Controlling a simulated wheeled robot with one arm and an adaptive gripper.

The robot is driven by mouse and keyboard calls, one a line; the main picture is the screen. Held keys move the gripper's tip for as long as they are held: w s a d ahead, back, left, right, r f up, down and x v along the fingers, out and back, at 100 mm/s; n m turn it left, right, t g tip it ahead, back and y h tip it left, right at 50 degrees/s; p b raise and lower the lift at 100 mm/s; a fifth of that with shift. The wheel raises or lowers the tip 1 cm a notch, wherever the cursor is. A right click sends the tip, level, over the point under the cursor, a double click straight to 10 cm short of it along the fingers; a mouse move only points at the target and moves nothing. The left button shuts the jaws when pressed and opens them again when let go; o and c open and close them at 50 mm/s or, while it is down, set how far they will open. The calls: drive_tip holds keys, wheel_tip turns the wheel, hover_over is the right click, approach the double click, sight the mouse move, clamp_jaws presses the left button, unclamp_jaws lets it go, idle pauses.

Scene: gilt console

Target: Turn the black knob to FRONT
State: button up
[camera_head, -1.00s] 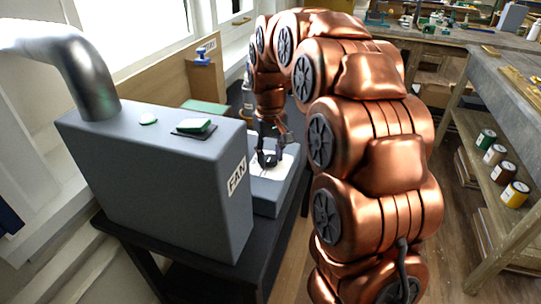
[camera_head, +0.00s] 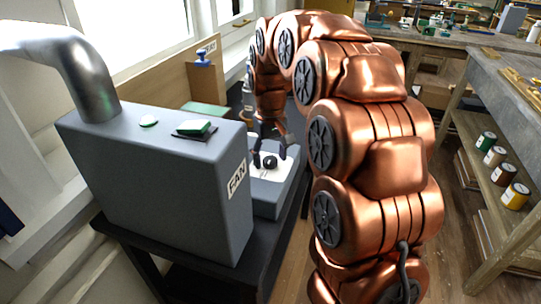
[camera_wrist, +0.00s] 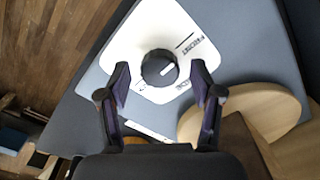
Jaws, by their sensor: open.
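The black knob (camera_wrist: 159,68) is round and sits on a white plate (camera_wrist: 150,25) on a grey box. A small light mark on the knob's face points toward the right in the wrist view. The word FRONT is printed on the plate to the upper right of the knob, beside a short black line; more print at the lower right is too small to read. My gripper (camera_wrist: 160,74) is open, one finger on each side of the knob, with visible gaps. In the head view the knob (camera_head: 270,162) shows between the fingers of my gripper (camera_head: 271,155).
A grey box marked FAN (camera_head: 160,185) with a metal pipe (camera_head: 85,75) stands left of the knob's box, on a dark table. A round wooden piece (camera_wrist: 265,112) lies near the right finger in the wrist view. A shelf with several cans (camera_head: 500,170) stands at the right.

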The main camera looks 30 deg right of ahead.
sight(270, 160)
wheel_tip(270, 160, up, 12)
idle(0.8)
idle(0.4)
